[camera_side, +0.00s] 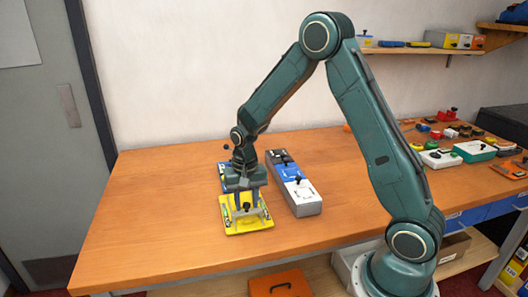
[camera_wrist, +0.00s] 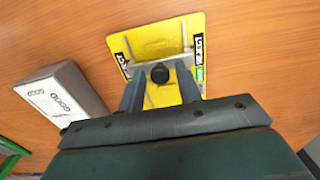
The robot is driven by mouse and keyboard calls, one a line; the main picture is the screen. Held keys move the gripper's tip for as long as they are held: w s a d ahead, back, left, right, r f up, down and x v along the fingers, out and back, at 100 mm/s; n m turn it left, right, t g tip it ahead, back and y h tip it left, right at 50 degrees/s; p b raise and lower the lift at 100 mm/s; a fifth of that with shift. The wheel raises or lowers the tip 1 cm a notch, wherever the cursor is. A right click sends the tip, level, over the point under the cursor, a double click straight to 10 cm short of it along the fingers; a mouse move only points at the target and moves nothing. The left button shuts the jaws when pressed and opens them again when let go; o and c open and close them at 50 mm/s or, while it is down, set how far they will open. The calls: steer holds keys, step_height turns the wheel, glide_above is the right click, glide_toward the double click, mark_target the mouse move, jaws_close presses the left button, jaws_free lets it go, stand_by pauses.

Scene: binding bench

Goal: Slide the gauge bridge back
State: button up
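The gauge bridge (camera_side: 236,215) is a grey bar across a yellow plate (camera_side: 246,227) on the bench. In the wrist view the bridge (camera_wrist: 151,97) spans the yellow plate (camera_wrist: 158,35), with a black knob (camera_wrist: 160,73) at its middle. My gripper (camera_side: 249,204) points down over the bridge. Its two fingers (camera_wrist: 160,77) stand apart, one on each side of the knob, with visible gaps between. I see no firm hold. My gripper hides part of the bridge and the back of the plate in the side view.
A blue plate (camera_side: 222,170) lies behind the yellow one. A long grey box (camera_side: 307,209) with dark, blue and white tops stands close on the right. The bench top (camera_side: 150,220) is clear on the left. Small boxes and tools crowd the far right.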

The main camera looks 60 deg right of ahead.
steer(key=shift+c, duration=0.2)
steer(key=c, duration=0.5)
steer(key=shift+w+d, duration=0.1)
steer(key=shift+w, duration=0.05)
steer(key=shift+w+d, duration=2.6)
steer(key=shift+w, duration=0.05)
steer(key=o, duration=0.4)
